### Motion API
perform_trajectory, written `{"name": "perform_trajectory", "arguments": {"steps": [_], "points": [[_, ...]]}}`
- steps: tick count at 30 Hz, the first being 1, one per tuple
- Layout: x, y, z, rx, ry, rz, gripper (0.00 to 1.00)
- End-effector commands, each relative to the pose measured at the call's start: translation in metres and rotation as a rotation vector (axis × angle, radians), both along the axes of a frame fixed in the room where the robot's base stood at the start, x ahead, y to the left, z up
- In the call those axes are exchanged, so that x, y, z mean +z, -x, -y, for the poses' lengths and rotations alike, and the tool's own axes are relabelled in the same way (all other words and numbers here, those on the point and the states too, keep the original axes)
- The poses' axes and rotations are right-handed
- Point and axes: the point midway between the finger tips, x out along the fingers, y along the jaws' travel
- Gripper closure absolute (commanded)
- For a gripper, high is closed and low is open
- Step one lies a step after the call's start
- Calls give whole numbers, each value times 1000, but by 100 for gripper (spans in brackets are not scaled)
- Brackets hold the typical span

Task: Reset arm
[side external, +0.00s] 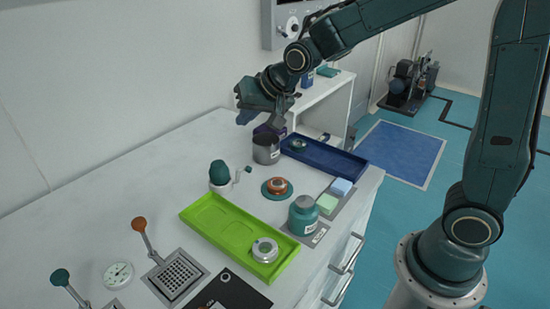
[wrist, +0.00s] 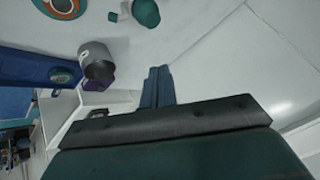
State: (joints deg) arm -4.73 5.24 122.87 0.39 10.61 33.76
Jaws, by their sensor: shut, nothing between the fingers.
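My gripper (side external: 243,116) is held in the air above the back part of the white table, to the upper left of a grey metal cup (side external: 266,148). Its fingers are shut with nothing between them. In the wrist view the shut fingers (wrist: 157,86) stick out beyond the dark gripper body, and the grey cup (wrist: 98,58) is to their upper left, apart from them. My arm comes in from the right and reaches over the table with its elbow raised.
A blue tray (side external: 345,167) is right of the cup. A green tray (side external: 205,222) holds a silver round part (side external: 265,250). A teal jar (side external: 303,215), an orange-topped disc (side external: 277,186) and a teal-topped item (side external: 219,174) stand nearby. The left back table surface is clear; a wall rises behind.

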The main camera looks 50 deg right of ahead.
Motion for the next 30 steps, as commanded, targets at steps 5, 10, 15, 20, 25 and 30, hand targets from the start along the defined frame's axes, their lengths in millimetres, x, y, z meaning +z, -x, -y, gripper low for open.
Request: {"name": "perform_trajectory", "arguments": {"steps": [5, 10, 15, 20, 25, 30], "points": [[24, 45, 9, 60, 63, -28, 100], [39, 88, 17, 119, 121, -60, 100], [49, 132, 23, 182, 176, -93, 100], [53, 174, 28, 242, 225, -124, 100], [52, 218, 32, 309, 275, -157, 100], [48, 255, 35, 366, 313, -187, 100]]}}
